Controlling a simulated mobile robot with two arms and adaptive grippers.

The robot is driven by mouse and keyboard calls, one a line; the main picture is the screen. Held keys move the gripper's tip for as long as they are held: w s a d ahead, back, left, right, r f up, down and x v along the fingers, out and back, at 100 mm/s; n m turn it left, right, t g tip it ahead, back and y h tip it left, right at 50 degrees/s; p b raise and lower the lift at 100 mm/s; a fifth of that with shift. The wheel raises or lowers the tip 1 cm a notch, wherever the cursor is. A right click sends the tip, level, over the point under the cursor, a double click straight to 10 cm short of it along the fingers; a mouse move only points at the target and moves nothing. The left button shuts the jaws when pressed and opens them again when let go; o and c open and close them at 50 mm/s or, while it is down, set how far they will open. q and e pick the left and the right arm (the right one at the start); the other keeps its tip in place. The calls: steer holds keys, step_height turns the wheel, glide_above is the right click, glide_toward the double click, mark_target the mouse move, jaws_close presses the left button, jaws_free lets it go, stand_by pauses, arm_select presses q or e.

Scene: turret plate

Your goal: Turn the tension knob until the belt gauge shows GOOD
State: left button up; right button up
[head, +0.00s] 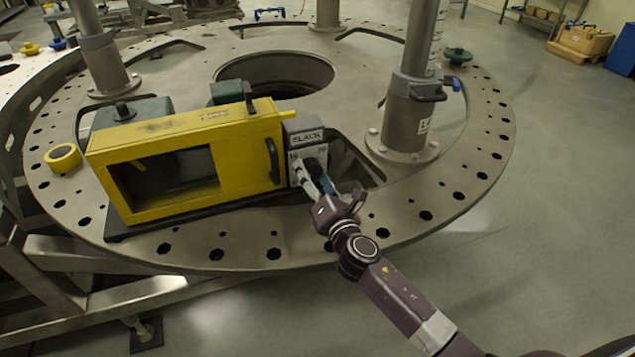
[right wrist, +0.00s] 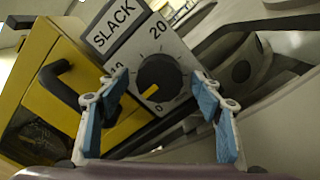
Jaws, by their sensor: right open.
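The belt gauge sign (head: 307,137) reads SLACK, and it also shows in the right wrist view (right wrist: 115,22). Below it is a grey dial plate with numbers, 20 and 0 among them. The black tension knob (right wrist: 163,78) sits in its middle, with a yellow pointer mark toward the lower left of the picture. In the head view the knob is partly hidden by my right gripper (head: 320,183). In the right wrist view this gripper (right wrist: 154,88) is open, its blue-padded fingers to either side of the knob with gaps visible. My left gripper is not in view.
A yellow guard box (head: 240,150) with a black handle adjoins the dial on the left. A grey post (head: 405,120) with a blue-handled clamp rises to the right. A yellow tape roll (head: 62,157) lies on the round turret plate (head: 450,200).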

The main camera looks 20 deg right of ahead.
steer(key=s, duration=1.2)
steer(key=shift+d, duration=0.2)
